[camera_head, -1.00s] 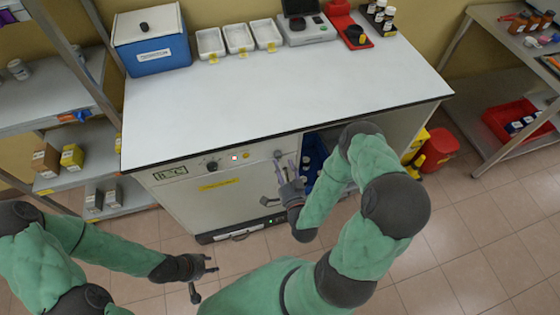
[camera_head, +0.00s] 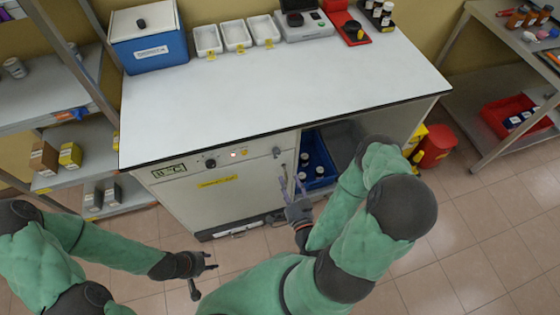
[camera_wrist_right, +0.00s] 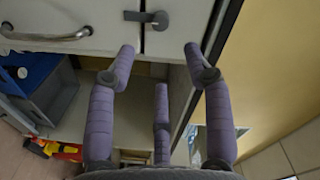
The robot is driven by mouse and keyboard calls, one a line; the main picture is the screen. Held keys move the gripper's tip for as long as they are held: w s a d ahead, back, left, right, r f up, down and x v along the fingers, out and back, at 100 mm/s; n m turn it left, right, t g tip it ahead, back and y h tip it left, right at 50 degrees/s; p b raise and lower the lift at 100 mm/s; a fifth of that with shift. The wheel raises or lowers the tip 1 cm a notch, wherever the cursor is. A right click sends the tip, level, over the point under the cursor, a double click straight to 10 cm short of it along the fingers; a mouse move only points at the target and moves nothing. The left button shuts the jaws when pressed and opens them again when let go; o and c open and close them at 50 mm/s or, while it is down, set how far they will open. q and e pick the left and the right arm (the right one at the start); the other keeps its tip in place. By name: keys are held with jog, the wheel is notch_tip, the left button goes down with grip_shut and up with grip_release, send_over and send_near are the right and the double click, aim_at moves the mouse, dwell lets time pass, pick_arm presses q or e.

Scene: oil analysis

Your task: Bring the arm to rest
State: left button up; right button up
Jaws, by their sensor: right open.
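My right gripper (camera_head: 291,180) is in front of the white cabinet (camera_head: 205,192), near its open bay. Its purple fingers are spread and empty. In the right wrist view, the open fingers (camera_wrist_right: 160,52) are in front of a cabinet front with a metal handle (camera_wrist_right: 45,32) and a grey latch (camera_wrist_right: 147,18); no contact can be made out. My left gripper (camera_head: 206,277) is over the floor in front of the cabinet, at the lower left. Its dark fingers are apart and hold nothing visible.
A blue crate with white-capped bottles (camera_head: 318,172) is in the open bay. The worktop (camera_head: 270,85) bears a blue cooler box (camera_head: 148,38), white trays (camera_head: 237,34) and a scale (camera_head: 305,22). Shelves (camera_head: 40,90) stand left, a rack (camera_head: 485,85) right. Floor (camera_head: 480,240) is free at lower right.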

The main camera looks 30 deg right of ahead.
jog(key=shift+w, duration=0.1)
jog(key=w+a+f+n+g+y, duration=0.4)
jog(key=a+f+n+g+y, duration=0.25)
jog(key=f, duration=0.35)
jog(key=s+a+f+n+g+y, duration=0.1)
jog(key=s+a+f+n+g, duration=0.2)
jog(key=s+a+g, duration=0.6)
jog(key=shift+s+f+n+g, duration=0.3)
jog(key=shift+s+n+g, duration=0.1)
jog(key=shift+n+g, duration=0.2)
jog(key=shift+y, duration=0.25)
